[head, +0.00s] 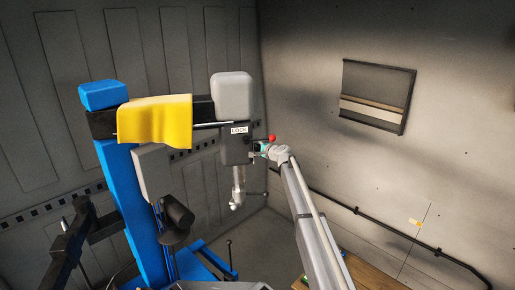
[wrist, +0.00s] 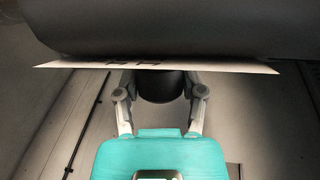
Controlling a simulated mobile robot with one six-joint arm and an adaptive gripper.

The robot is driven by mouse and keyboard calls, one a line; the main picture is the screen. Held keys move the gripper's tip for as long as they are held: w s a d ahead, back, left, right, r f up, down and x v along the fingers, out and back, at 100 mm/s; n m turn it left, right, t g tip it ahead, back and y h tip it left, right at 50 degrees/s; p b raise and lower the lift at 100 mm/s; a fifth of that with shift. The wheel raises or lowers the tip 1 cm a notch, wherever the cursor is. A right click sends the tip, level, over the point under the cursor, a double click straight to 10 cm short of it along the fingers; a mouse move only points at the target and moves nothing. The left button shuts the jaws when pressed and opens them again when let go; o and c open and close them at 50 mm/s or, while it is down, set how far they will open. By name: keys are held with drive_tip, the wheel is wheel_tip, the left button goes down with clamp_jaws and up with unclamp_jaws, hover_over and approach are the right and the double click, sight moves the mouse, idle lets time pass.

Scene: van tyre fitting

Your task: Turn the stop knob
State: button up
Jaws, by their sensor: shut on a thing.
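The stop knob (wrist: 160,86) is a short dark cylinder under the grey machine head in the wrist view. The two fingers of my gripper (wrist: 158,94) stand on either side of it and are shut on it. In the head view my gripper (head: 257,148) reaches in from the right, just below and right of the white LOCK label (head: 239,130). The knob itself is hard to make out there. The label's edge also shows in the wrist view (wrist: 90,65), seen at a steep angle. Whether the knob has turned cannot be told.
The grey head (head: 232,95) sits on a tyre machine with a blue column (head: 135,210). A grey tool (head: 238,185) hangs below the head, left of my gripper. A small red ball (head: 272,138) shows beside my wrist.

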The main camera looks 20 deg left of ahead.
drive_tip(key=o, duration=1.2)
drive_tip(key=shift+c, duration=0.2)
drive_tip(key=shift+f+n+t+y+b, duration=0.25)
drive_tip(key=shift+t+y+b, duration=0.2)
drive_tip(key=shift+b, duration=0.8)
drive_tip(key=shift+r+n+t+y+b, duration=0.1)
drive_tip(key=shift+n+t+y+b, duration=0.45)
drive_tip(key=shift+y+b, duration=0.9)
drive_tip(key=shift+n+t+y+b, duration=0.45)
drive_tip(key=shift+y+b, duration=0.25)
drive_tip(key=shift+b, duration=1.35)
drive_tip(key=s+d+f+n+g+h+b, duration=0.1)
drive_tip(key=s+d+f+n+g+b, duration=0.1)
drive_tip(key=s+d+f, duration=0.2)
drive_tip(key=s+d+f+n+g+h+b, duration=0.1)
drive_tip(key=s+d+f, duration=0.4)
drive_tip(key=d, duration=0.6)
drive_tip(key=s+d+f+n+g+b, duration=0.2)
drive_tip(key=s+d+f+n, duration=0.1)
drive_tip(key=s+d, duration=0.4)
drive_tip(key=shift+s+d+f+g+h+b, duration=0.35)
drive_tip(key=shift+s+f, duration=0.25)
drive_tip(key=shift+f, duration=0.2)
